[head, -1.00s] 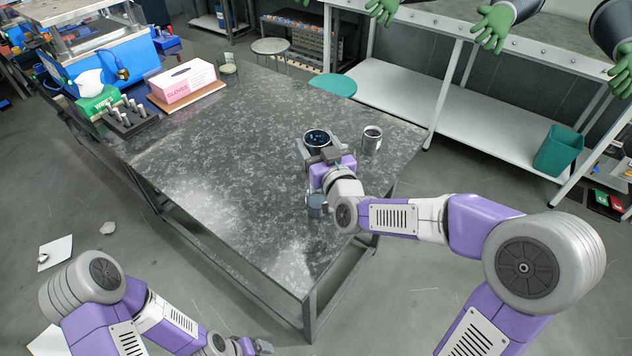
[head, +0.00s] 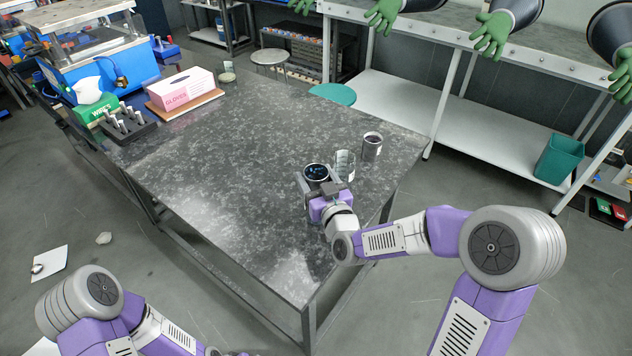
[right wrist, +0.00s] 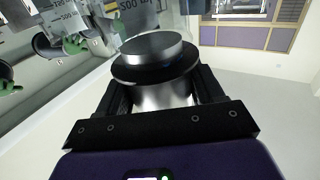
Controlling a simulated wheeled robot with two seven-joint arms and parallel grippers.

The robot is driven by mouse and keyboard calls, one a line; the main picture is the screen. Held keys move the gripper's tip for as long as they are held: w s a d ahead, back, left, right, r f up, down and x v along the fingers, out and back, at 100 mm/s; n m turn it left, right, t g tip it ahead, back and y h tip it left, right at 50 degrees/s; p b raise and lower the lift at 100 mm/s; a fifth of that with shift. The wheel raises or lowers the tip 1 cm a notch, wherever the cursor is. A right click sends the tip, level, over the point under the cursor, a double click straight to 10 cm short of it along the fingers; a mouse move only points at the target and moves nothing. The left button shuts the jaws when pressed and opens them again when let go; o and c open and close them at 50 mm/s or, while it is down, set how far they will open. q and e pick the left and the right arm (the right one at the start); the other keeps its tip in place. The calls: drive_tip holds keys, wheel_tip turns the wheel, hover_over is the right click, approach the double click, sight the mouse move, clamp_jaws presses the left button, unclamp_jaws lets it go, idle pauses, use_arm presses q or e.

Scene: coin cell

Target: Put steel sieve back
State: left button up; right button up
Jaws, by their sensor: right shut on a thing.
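My right gripper (head: 317,182) is shut on a round steel vessel, which I take for the steel sieve (head: 316,171). It has a bright rim and a dark, bluish inside in the head view. In the right wrist view the sieve (right wrist: 155,48) shows a shiny steel body and a dark ring between the jaws of the gripper (right wrist: 165,95). It is over the right part of the table; I cannot tell whether it touches the top. My left gripper is out of view below the picture, with only its arm showing.
A clear glass beaker (head: 345,165) stands just right of the sieve. A steel cup (head: 372,146) stands farther right. The middle of the dark table (head: 220,160) is clear.

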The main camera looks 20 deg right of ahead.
drive_tip(key=o, duration=1)
drive_tip(key=shift+f, duration=0.6)
drive_tip(key=shift+o, duration=0.8)
drive_tip(key=shift+r, duration=0.2)
drive_tip(key=shift+f, duration=0.1)
drive_tip(key=shift+s+f+p, duration=0.1)
drive_tip(key=shift+s+p, duration=0.05)
drive_tip(key=shift+p, duration=0.15)
drive_tip(key=s+d+b, duration=0.1)
drive_tip(key=s+b, duration=0.4)
drive_tip(key=s, duration=0.2)
drive_tip(key=shift+d, duration=0.15)
